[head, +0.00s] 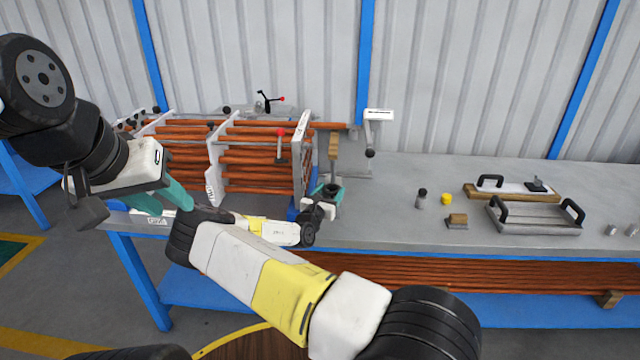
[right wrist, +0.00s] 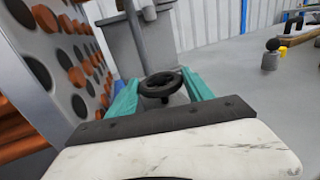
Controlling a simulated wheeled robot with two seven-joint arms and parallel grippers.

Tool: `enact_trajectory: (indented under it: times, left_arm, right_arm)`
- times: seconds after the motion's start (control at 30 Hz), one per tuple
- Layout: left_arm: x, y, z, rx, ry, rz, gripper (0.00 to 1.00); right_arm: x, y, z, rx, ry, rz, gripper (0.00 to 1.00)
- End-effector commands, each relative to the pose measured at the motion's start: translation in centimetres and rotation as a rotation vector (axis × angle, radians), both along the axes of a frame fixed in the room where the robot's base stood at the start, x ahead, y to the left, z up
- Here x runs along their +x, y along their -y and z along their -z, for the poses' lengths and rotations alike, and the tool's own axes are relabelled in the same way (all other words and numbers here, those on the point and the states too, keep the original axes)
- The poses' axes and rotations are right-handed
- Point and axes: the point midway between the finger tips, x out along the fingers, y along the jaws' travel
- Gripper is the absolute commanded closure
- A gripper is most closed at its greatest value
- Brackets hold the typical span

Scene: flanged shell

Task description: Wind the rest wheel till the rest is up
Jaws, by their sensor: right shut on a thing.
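The rest wheel (right wrist: 161,84) is a small black handwheel, seen close in the right wrist view, in front of a grey block (right wrist: 140,45). My right gripper (right wrist: 158,92) has its teal fingers on either side of the wheel and is shut on it. In the head view the right gripper (head: 328,196) is at the right end of the tube rack, with the wheel mostly hidden. A tan upright piece (head: 333,146), seemingly the rest, stands just above it. My left gripper (head: 163,198) is in front of the rack at the left, its teal fingers apart and empty.
A rack of orange tubes with perforated plates (head: 218,160) fills the bench's left part. Farther right are a yellow cylinder (head: 446,199), a small block (head: 457,221) and a handled tray (head: 535,217).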

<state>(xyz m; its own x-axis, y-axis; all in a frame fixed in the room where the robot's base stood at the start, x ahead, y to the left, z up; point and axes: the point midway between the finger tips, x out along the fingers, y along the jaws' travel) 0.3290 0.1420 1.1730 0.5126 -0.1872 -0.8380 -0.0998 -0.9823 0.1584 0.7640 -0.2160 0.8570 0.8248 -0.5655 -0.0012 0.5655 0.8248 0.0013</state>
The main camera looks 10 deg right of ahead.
Motion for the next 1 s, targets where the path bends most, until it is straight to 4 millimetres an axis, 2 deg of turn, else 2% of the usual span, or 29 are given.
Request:
enact_trajectory:
  times: [0.5, 0.53, 0.63, 1.0]
  left_arm:
    - [0.00, 0.00, 0.00, 0.000, 0.000, 0.000, 0.64]
    - [0.00, 0.00, 0.00, 0.000, 0.000, 0.000, 0.64]
    - [0.00, 0.00, 0.00, 0.000, 0.000, 0.000, 0.64]
    - [0.00, 0.00, 0.00, 0.000, 0.000, 0.000, 0.64]
  right_arm:
    - [0.00, -0.12, 0.16, -0.001, -0.004, 0.016, 0.81]
    - [0.00, -0.12, 0.15, -0.001, -0.004, 0.016, 0.38]
    - [0.01, -0.10, 0.12, -0.001, -0.003, 0.016, 0.19]
    - [-0.02, 0.11, 0.02, -0.002, -0.001, 0.017, 0.19]
